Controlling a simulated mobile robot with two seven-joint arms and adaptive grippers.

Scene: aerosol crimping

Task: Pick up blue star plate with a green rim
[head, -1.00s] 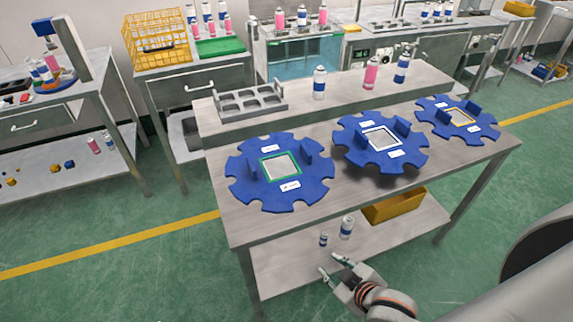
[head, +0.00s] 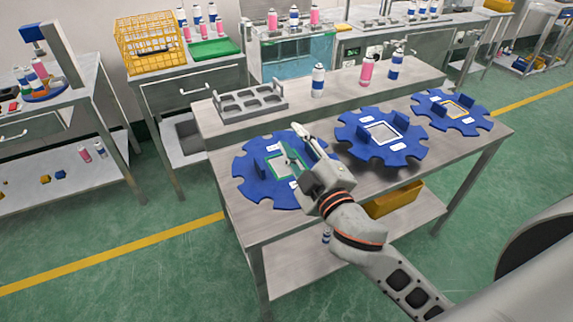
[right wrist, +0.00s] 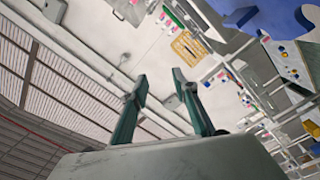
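The blue star plate with a green rim (head: 249,188) lies flat on the near left part of the steel table. It has upright blue tabs and a green-edged square in its middle. My right gripper (head: 291,139) is over this plate's right part, fingers pointing to the back left, and hides some of it. In the right wrist view the two fingers (right wrist: 158,82) are apart with nothing between them. Whether they touch the plate, I cannot tell. A blue shape at that view's upper right may be a plate. My left gripper is not in view.
A white-rimmed blue plate (head: 352,143) lies just right of my gripper, and a yellow-rimmed one (head: 473,118) farther right. A grey holder tray (head: 250,103) and several cans stand on the raised back shelf. A yellow bin (head: 394,202) sits on the lower shelf.

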